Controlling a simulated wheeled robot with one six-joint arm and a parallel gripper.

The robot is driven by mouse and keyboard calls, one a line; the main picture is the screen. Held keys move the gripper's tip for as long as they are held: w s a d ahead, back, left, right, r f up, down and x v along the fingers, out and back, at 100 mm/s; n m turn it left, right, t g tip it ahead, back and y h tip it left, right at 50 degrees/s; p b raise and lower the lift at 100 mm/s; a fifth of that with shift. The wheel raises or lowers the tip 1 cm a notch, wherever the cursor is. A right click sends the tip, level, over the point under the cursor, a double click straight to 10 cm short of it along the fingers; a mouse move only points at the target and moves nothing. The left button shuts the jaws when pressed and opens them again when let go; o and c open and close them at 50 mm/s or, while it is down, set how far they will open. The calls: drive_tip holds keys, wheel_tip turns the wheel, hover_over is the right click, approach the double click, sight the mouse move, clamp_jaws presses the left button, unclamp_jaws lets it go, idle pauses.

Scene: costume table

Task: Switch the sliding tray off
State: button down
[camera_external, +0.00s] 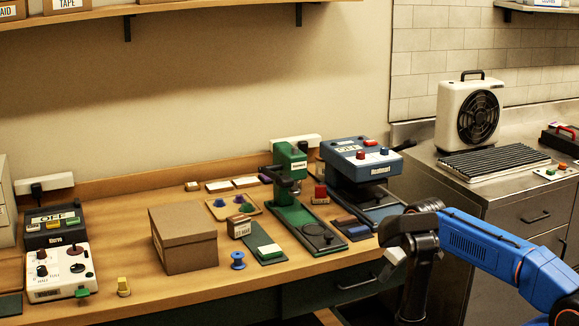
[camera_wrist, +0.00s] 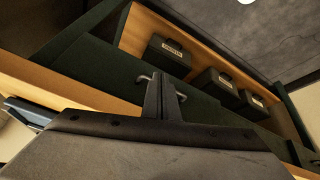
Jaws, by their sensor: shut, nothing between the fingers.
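I cannot tell for certain which part is the sliding tray. A blue-grey machine (camera_external: 360,160) with a red and a blue button on its head stands at the right of the wooden table, over a blue base. A green press (camera_external: 291,163) with a long green base (camera_external: 303,227) stands left of it. My gripper (camera_external: 392,262) is off the table's front right edge, apart from both machines. In the wrist view my gripper (camera_wrist: 163,98) is shut and empty, in front of a dark green drawer front, partly covering its metal handle (camera_wrist: 145,78).
A cardboard box (camera_external: 183,238), a blue spool (camera_external: 238,261) and a white control box (camera_external: 60,272) are on the table. A dark device reading OFF (camera_external: 55,218) stands far left. A steel counter (camera_external: 500,190) with a fan is right. Black labelled boxes (camera_wrist: 167,58) show below.

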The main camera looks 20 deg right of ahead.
drive_tip(key=a+r+n+y, duration=0.1)
drive_tip(key=a+r+n, duration=0.3)
drive_tip(key=r, duration=0.6)
drive_tip(key=a+r+n+y, duration=0.1)
drive_tip(key=a+r+n, duration=0.4)
drive_tip(key=r, duration=0.5)
drive_tip(key=shift+w+n+y, duration=0.2)
drive_tip(key=shift+n+y, duration=0.1)
drive_tip(key=shift+n, duration=0.6)
drive_tip(key=shift+f, duration=0.1)
drive_tip(key=shift+w+a+f, duration=0.35)
drive_tip(key=shift+w+f, duration=1.1)
drive_tip(key=shift+f, duration=0.05)
drive_tip(key=shift+w+a+f, duration=0.4)
drive_tip(key=shift+w+f, duration=1.05)
drive_tip(key=shift+w, duration=0.05)
drive_tip(key=shift+w+a+f, duration=0.35)
drive_tip(key=shift+w+f, duration=1.1)
drive_tip(key=shift+f, duration=0.05)
